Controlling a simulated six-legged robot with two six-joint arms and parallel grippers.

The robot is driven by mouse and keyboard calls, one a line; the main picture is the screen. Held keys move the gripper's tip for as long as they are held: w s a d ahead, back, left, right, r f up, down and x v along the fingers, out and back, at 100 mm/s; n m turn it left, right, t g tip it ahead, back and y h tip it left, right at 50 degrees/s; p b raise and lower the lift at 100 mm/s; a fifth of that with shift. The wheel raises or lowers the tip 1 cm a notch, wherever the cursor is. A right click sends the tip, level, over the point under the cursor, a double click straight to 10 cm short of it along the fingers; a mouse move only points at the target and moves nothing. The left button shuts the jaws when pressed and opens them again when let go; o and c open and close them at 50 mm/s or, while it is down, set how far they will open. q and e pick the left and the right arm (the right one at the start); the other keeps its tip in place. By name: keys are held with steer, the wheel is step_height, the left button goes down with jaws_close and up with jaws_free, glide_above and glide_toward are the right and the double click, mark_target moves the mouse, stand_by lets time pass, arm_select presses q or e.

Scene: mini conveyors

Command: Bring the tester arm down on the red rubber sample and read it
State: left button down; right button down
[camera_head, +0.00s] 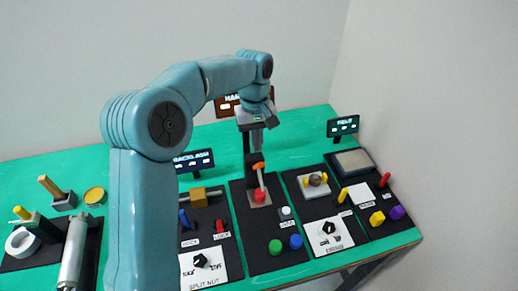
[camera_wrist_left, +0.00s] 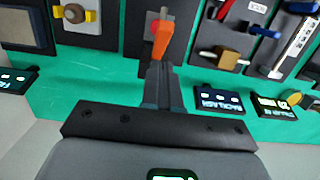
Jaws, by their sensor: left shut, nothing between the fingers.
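The red rubber sample (camera_head: 260,196) sits on a small plate on the middle black panel. The tester arm (camera_head: 258,166) has an orange end and a pale rod, and stands above and behind the sample. I cannot tell if it touches the sample. My left gripper (camera_head: 248,148) is shut and empty, just behind the tester arm. In the left wrist view the shut fingers (camera_wrist_left: 160,72) point at the orange tester arm (camera_wrist_left: 162,40), with the red sample (camera_wrist_left: 152,22) partly hidden beyond it. The tester's sign (camera_head: 228,104) is partly covered by my arm and its reading is illegible. My right gripper is not in view.
Green (camera_head: 275,246) and blue (camera_head: 296,241) samples lie at the front of the middle panel. The backlash panel with a brass block (camera_head: 199,197) is to the left. A panel with a round knob (camera_head: 318,179) is to the right.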

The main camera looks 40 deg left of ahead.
arm_select(q)
steer(key=shift+s+d+f, duration=0.55)
steer(key=shift+s+d, duration=0.1)
steer(key=shift+d, duration=0.15)
steer(key=shift+a, duration=0.1)
